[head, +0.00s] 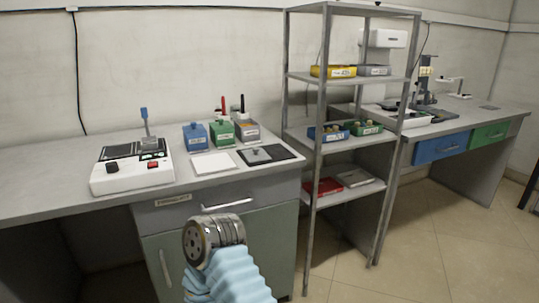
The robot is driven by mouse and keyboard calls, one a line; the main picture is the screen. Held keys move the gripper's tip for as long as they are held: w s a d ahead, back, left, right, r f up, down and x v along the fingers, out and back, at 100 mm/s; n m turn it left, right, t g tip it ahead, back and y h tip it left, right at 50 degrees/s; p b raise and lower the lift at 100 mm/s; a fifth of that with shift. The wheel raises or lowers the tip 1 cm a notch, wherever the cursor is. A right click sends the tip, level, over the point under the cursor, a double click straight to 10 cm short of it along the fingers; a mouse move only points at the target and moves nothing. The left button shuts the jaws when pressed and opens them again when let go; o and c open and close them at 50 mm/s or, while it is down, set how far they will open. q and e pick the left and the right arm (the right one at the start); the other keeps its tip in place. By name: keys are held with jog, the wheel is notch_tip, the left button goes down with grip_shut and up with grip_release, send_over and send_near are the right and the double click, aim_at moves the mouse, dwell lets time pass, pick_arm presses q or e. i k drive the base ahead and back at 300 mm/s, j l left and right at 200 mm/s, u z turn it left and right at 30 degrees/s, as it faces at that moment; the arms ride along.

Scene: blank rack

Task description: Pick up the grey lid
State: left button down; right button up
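A flat grey square piece with a small knob, which looks like the grey lid (256,155), lies on a black mat (285,152) on the left bench. Behind it stand a blue box (196,137), a green box (221,134) and a grey box (246,130), the last two close to upright red and black handles. A link of my own arm in a blue sleeve shows at the bottom centre, in front of the bench. No gripper fingers show in the head view.
A white pad (213,163) lies left of the mat, and a white device (132,173) farther left. A metal rack (340,147) beside the bench holds yellow, grey, blue and green bins, with red and grey flat items (355,178) low down. Floor (435,235) is open at right.

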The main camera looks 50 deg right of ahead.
aim_at(255, 154)
jog(key=z, duration=1.6)
